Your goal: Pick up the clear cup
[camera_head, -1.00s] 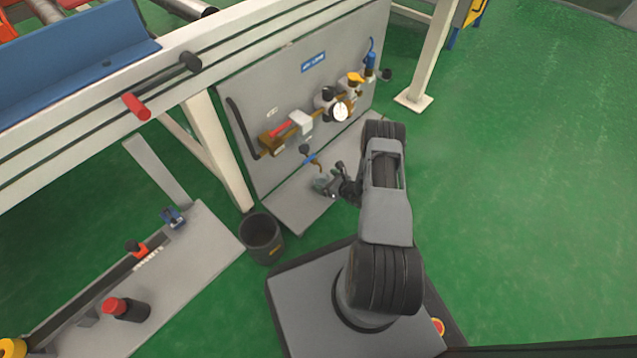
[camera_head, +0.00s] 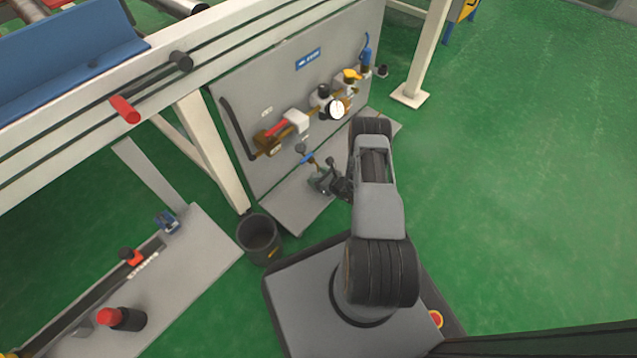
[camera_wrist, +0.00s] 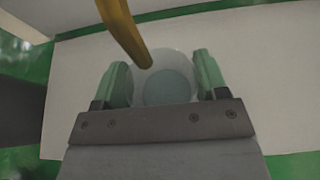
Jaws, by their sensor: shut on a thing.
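The clear cup (camera_wrist: 166,62) is between the two green finger pads of my gripper (camera_wrist: 163,84) in the wrist view. Its round rim and bluish bottom show, and I look down into it. My gripper is shut on the cup. In the head view, my gripper (camera_head: 325,180) is low in front of the grey panel, above or at the grey shelf. The cup is too small and too much covered there to make out clearly. A brass pipe (camera_wrist: 124,30) reaches down over the cup's rim in the wrist view.
The grey panel (camera_head: 238,170) carries a blue-handled tap (camera_head: 307,157), a white-faced gauge (camera_head: 337,110) and other valves close to my gripper. The grey shelf (camera_head: 290,212) lies below. A dark bucket (camera_head: 259,240) stands left of it. Green floor is clear at right.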

